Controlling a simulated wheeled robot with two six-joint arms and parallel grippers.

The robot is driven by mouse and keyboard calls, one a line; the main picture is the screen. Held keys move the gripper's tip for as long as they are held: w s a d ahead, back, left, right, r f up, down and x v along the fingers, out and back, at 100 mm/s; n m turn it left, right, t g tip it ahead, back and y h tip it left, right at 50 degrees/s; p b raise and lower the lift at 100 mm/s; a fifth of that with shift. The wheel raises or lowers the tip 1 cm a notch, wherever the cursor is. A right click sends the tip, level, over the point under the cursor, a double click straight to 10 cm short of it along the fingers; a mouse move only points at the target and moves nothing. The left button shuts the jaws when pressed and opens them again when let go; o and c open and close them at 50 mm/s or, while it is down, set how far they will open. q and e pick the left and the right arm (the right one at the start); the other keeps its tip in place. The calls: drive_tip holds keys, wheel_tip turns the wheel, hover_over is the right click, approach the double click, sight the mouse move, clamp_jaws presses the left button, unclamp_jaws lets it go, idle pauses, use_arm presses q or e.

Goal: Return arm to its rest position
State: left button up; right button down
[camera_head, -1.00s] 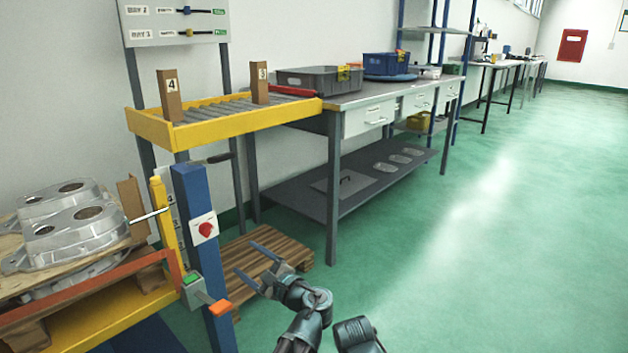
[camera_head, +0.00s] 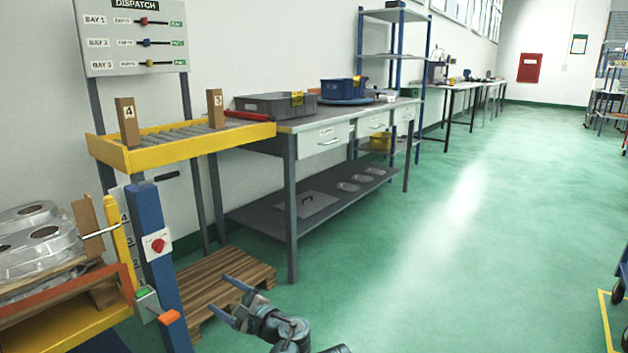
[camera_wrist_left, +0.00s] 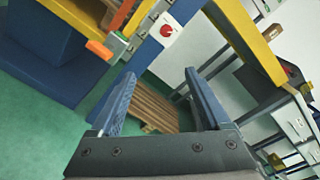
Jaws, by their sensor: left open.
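My left gripper (camera_head: 231,298) is low in the head view, over the green floor in front of the wooden pallet (camera_head: 205,285). Its two fingers are apart with nothing between them. In the left wrist view the open fingers (camera_wrist_left: 158,95) frame the pallet (camera_wrist_left: 155,108) and a strip of floor. The blue post with a red knob (camera_head: 155,244) stands just left of the gripper, apart from it. My right gripper does not show in either view.
A lift table (camera_head: 95,318) with metal castings (camera_head: 35,240) stands at the left. A yellow-framed roller rack (camera_head: 190,148) joins a grey workbench (camera_head: 290,200). A blue cart (camera_head: 622,270) is at the right edge. The floor (camera_head: 450,260) between is clear.

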use_arm(q)
drive_tip(key=s+a+f+n+g+h, duration=0.25)
drive_tip(key=s+f+n, duration=0.2)
drive_tip(key=f, duration=0.25)
drive_tip(key=s+a+f+n+g+h, duration=0.1)
drive_tip(key=s+f+n+g+h, duration=0.3)
drive_tip(key=f, duration=0.4)
drive_tip(key=s+d+f+n+g+h, duration=0.3)
drive_tip(key=s+d+f+n+h, duration=0.25)
drive_tip(key=d+n+h, duration=0.2)
drive_tip(key=s+d+r+m+g+y+p, duration=0.1)
drive_tip(key=s+d+r+m+p, duration=0.4)
drive_tip(key=d+r+p, duration=0.65)
wheel_tip(320, 180, up, 36)
drive_tip(key=n+p, duration=0.1)
drive_tip(key=p, duration=3.6)
drive_tip(key=shift+s+r, duration=0.2)
drive_tip(key=shift+s, duration=0.15)
drive_tip(key=shift+a, duration=0.1)
